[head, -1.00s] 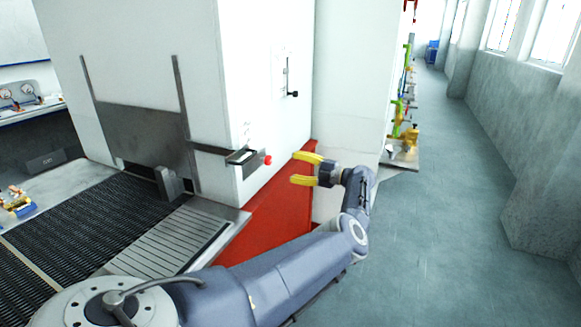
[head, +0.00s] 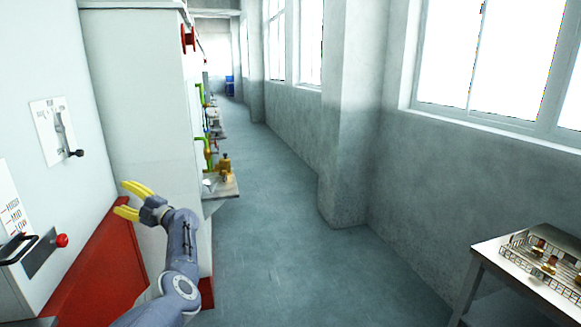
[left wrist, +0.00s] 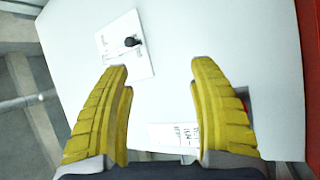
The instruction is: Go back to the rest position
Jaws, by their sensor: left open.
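My left gripper (head: 128,200) has yellow fingers and is at the lower left of the head view, in front of the white machine's red lower panel. In the left wrist view its two fingers (left wrist: 162,95) are wide apart with nothing between them. Past them is the white machine wall with a lever plate (left wrist: 124,46) and a printed label (left wrist: 174,135). The gripper touches nothing that I can see. My right gripper is not in view.
The white machine (head: 45,85) with a lever (head: 66,140) and a red button (head: 62,240) stands on the left. A metal table (head: 490,250) with a wire tray (head: 545,262) is at the lower right. The grey floor (head: 270,230) between is clear.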

